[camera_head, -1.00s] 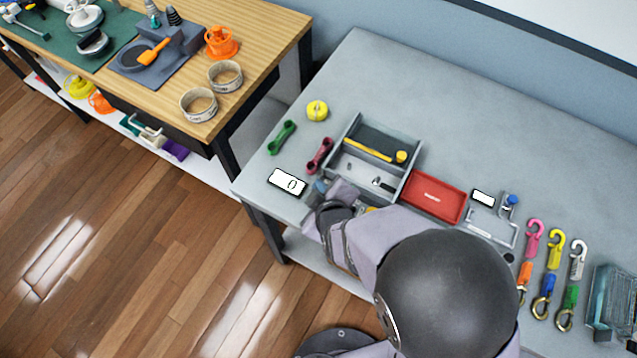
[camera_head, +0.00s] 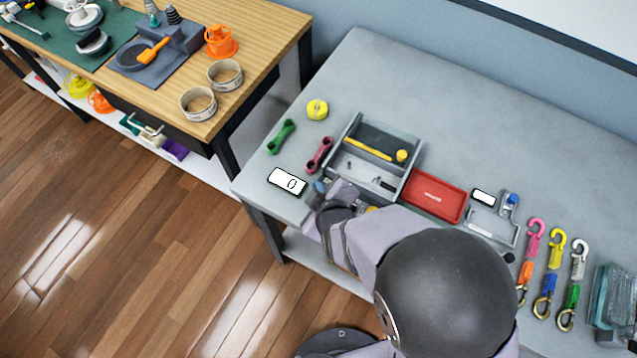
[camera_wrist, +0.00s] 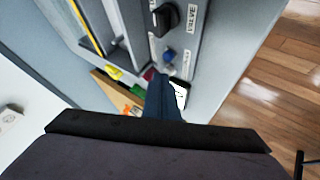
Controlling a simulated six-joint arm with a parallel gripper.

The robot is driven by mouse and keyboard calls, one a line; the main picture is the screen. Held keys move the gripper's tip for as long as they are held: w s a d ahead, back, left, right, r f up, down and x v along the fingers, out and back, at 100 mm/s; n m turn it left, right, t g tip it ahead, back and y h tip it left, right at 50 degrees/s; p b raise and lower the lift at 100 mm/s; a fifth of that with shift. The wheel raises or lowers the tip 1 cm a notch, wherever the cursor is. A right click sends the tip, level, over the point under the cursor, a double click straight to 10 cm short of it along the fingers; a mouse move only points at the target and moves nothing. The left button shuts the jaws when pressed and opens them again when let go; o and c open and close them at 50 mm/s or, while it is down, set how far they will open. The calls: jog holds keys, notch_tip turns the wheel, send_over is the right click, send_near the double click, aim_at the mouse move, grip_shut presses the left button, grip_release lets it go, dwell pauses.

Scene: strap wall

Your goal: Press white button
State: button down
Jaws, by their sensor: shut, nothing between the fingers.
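That strip carries a black knob (camera_wrist: 165,18), a blue button (camera_wrist: 169,55) and white labels. A white display (camera_head: 287,182) reading 0 lies just left of my gripper in the head view. It also shows beside the fingertips in the wrist view (camera_wrist: 180,92). Whether the fingertips touch anything cannot be told.
A grey divided tray (camera_head: 349,128) stands just behind my gripper. A red tray (camera_head: 434,196), a small white-topped piece (camera_head: 484,197) and several coloured hooks lie to the right. Green (camera_head: 281,136) and dark red (camera_head: 319,154) handles lie behind the display. The bench's back is clear.

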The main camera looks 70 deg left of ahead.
jog(key=shift+r+p, duration=0.6)
jog(key=shift+r, duration=0.2)
notch_tip(320, 180, up, 5)
jog(key=p, duration=0.4)
jog(key=shift+w, duration=0.1)
dwell(0.7)
